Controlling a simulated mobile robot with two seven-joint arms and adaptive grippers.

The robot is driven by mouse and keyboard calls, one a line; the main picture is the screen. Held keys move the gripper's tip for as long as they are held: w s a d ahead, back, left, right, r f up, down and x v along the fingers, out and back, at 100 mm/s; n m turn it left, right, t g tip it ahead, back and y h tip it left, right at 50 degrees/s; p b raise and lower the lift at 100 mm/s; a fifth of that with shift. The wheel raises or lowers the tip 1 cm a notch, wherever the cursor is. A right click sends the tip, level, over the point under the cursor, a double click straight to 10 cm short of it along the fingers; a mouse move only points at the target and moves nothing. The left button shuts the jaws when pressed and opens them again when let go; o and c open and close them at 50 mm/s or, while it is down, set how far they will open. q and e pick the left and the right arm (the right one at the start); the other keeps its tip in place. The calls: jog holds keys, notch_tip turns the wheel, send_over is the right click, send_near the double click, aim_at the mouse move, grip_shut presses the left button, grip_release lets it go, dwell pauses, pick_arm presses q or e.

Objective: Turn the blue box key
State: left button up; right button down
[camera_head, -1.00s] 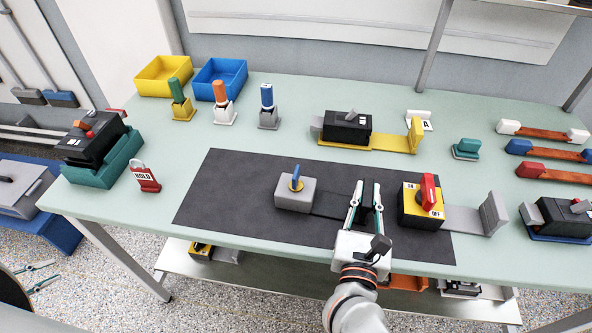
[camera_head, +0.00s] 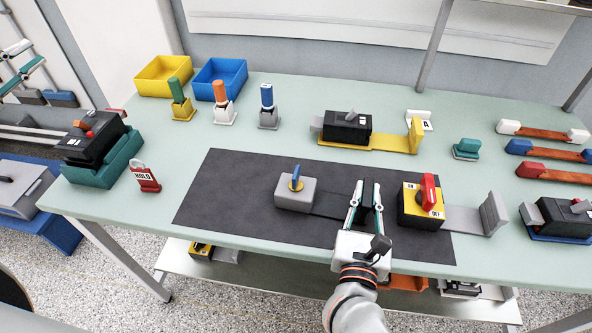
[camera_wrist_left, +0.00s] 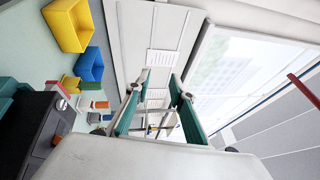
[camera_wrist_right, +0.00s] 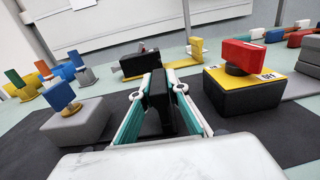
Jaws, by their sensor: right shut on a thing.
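The blue key (camera_head: 297,172) stands upright in a yellow collar on top of a grey box (camera_head: 294,194) on the dark mat. In the right wrist view the blue key (camera_wrist_right: 61,97) and grey box (camera_wrist_right: 78,123) are left of my fingers. A low black plate runs right from the box to an upright black tab (camera_wrist_right: 160,99). My right gripper (camera_head: 368,190) is shut on this tab, with a finger on each side. My left gripper (camera_head: 22,66) is at the upper left, away from the key. Its fingers are apart and empty in the left wrist view (camera_wrist_left: 161,76).
Several coloured keys in holders (camera_head: 267,98) and two bins (camera_head: 220,78) are behind. A red HOLD tag (camera_head: 146,178) is left. The mat's left part (camera_head: 225,195) is clear.

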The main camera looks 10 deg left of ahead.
pick_arm(q)
jog(key=w+d+r+m+t+h, duration=0.15)
jog(key=d+r, duration=0.25)
jog(key=r, duration=0.6)
jog(key=w+d+r+m+h, duration=0.2)
jog(key=w+d+r+m, duration=0.1)
jog(key=r, duration=0.6)
jog(key=w+d+m+g+h, duration=0.25)
jog(key=d+g, duration=0.35)
jog(key=d, duration=1.2)
jog(key=w+d+m+g+h, duration=0.3)
jog(key=d+g, duration=0.4)
jog(key=d, duration=1.2)
jog(key=s+d+f+m+g+y, duration=0.1)
jog(key=s+d+f+m+g, duration=0.15)
jog(key=d, duration=0.55)
jog(key=s+d+f+m+g+y, duration=0.1)
jog(key=s+d+f+g, duration=0.25)
jog(key=d, duration=0.55)
jog(key=s+d+f+m+g+y, duration=0.1)
jog(key=s+d+f+g+y, duration=0.1)
jog(key=s+d+f+y, duration=0.55)
jog(key=n+y, duration=0.1)
jog(key=y, duration=0.6)
send_near(296, 171)
jog(key=shift+t, duration=0.45)
jog(key=f, duration=0.6)
jog(key=s+f, duration=0.1)
jog(key=f, duration=0.3)
jog(key=shift+f, duration=0.15)
